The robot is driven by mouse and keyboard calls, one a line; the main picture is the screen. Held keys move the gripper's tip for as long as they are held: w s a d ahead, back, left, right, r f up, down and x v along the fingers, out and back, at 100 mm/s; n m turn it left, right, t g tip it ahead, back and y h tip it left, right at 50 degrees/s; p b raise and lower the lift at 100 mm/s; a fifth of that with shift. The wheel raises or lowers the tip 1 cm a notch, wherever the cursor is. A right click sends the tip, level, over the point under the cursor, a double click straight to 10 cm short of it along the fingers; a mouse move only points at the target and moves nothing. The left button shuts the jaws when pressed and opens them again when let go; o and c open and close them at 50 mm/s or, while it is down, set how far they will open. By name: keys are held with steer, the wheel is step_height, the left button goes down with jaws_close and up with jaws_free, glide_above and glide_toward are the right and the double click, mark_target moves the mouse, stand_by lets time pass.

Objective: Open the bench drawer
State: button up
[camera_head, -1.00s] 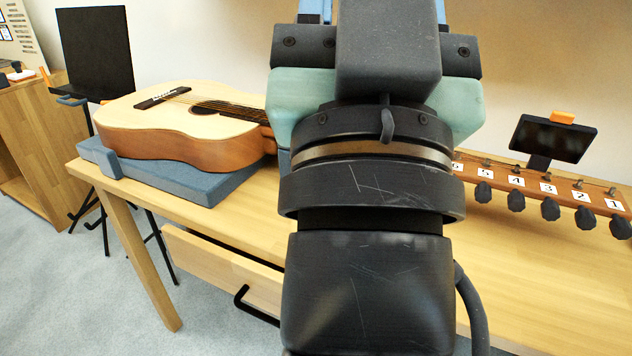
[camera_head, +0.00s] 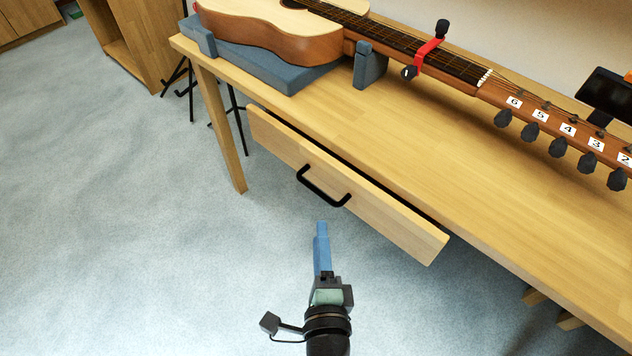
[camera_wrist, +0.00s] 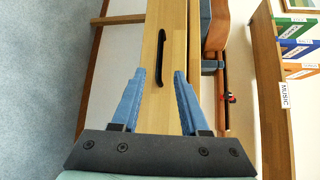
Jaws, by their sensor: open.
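The bench drawer (camera_head: 350,190) has a pale wooden front that stands a little out from the bench (camera_head: 470,165), with a narrow dark gap along its top. Its black bar handle (camera_head: 321,193) is fixed to the middle of the front. My gripper (camera_head: 321,228) is below and in front of the handle in the head view, apart from it. In the wrist view the handle (camera_wrist: 160,57) appears ahead, between the two blue fingers of my open gripper (camera_wrist: 160,78). The fingers hold nothing. The drawer's inside is hidden.
A guitar (camera_head: 270,30) lies across the bench on a blue-grey support (camera_head: 275,80), its neck carrying a red capo (camera_head: 428,50). A bench leg (camera_head: 222,135) and black stand legs are at left. Open carpet (camera_head: 120,220) lies in front.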

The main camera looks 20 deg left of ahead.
mark_target(316, 188)
steer(key=x, duration=1.2)
steer(key=shift+w+a+f, duration=0.1)
steer(key=shift+w+a, duration=0.1)
steer(key=shift+w, duration=0.15)
jaws_close()
stand_by(1.0)
